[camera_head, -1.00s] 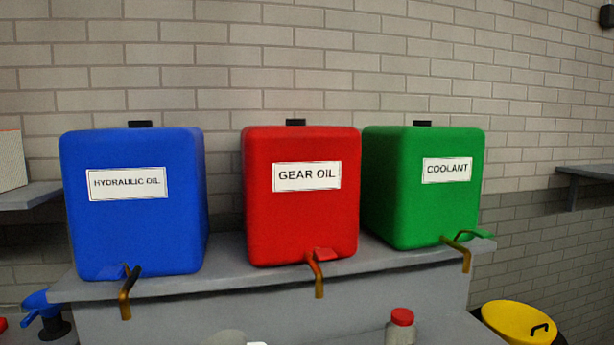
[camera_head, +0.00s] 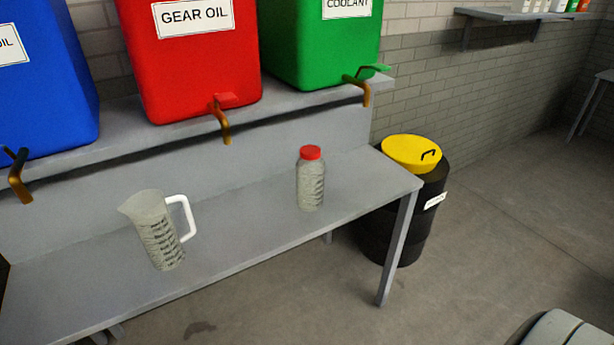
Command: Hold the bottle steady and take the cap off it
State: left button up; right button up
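A clear bottle (camera_head: 311,187) with graduation marks stands upright on the grey bench, right of the middle. Its red cap (camera_head: 310,153) sits on top of it. Neither of my grippers shows in the head view. Nothing touches the bottle or the cap.
A measuring jug (camera_head: 158,232) with a white handle stands on the bench (camera_head: 245,235), left of the bottle. Blue (camera_head: 45,95), red (camera_head: 190,70) and green (camera_head: 318,50) tanks with taps stand on the shelf behind. A black drum (camera_head: 405,235) with a yellow lid (camera_head: 412,152) stands beyond the bench's right end.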

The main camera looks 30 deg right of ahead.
aim_at(310, 175)
jog(key=l+u, duration=0.1)
jog(key=l, duration=0.5)
jog(key=l+u, duration=0.15)
jog(key=l, duration=0.45)
jog(key=k+l+u, duration=0.1)
jog(key=l, duration=0.45)
jog(key=k, duration=0.05)
